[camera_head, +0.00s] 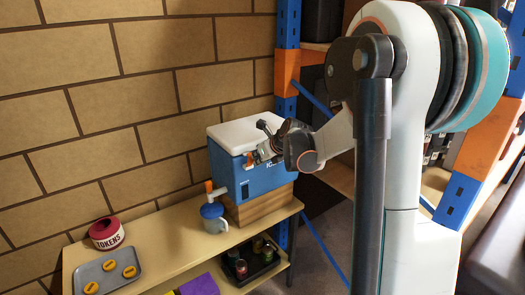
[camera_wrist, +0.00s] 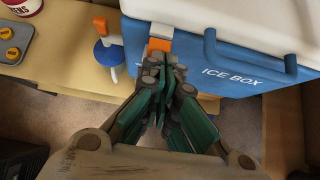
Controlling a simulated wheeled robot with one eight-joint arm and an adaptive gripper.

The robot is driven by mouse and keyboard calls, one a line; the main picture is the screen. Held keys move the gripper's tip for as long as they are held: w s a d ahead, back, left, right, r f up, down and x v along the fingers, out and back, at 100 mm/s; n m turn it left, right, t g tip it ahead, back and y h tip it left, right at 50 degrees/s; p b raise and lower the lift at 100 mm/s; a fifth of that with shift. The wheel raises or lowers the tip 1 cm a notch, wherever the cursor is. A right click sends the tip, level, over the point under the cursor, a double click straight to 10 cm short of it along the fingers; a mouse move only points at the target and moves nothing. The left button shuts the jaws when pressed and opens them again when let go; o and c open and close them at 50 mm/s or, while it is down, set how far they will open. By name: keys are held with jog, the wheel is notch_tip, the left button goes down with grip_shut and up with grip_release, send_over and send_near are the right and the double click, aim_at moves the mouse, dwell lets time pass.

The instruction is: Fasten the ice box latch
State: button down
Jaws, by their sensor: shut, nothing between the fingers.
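The ice box (camera_head: 265,181) has a blue body and a white lid (camera_head: 240,133) that lies closed on it. Its blue front, with lettering and a blue handle, also shows in the wrist view (camera_wrist: 215,75). The latch (camera_wrist: 159,45) is an orange tab under a white piece at the lid's front edge. A bit of its orange shows in the head view (camera_head: 249,161). My gripper (camera_head: 258,155) is at the box front. In the wrist view its fingertips (camera_wrist: 165,62) are together, empty, just below the latch, partly covering it. I cannot tell whether they touch it.
The box stands on a wooden block (camera_head: 262,207) on a shelf (camera_head: 170,245). An orange-handled tap and a blue-topped mug (camera_head: 214,218) are left of my gripper. A red tokens tub (camera_head: 107,234) and grey tray (camera_head: 88,272) stand further left. A blue-orange rack (camera_head: 287,75) rises at right.

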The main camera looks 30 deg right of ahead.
jog(key=shift+r, duration=0.15)
jog(key=shift+r+p, duration=0.55)
jog(key=shift+r, duration=0.15)
dwell(0.3)
jog(key=s+d+f+p+v, duration=0.1)
jog(key=v, duration=1)
jog(key=shift+s+d, duration=0.2)
jog(key=shift+d, duration=0.1)
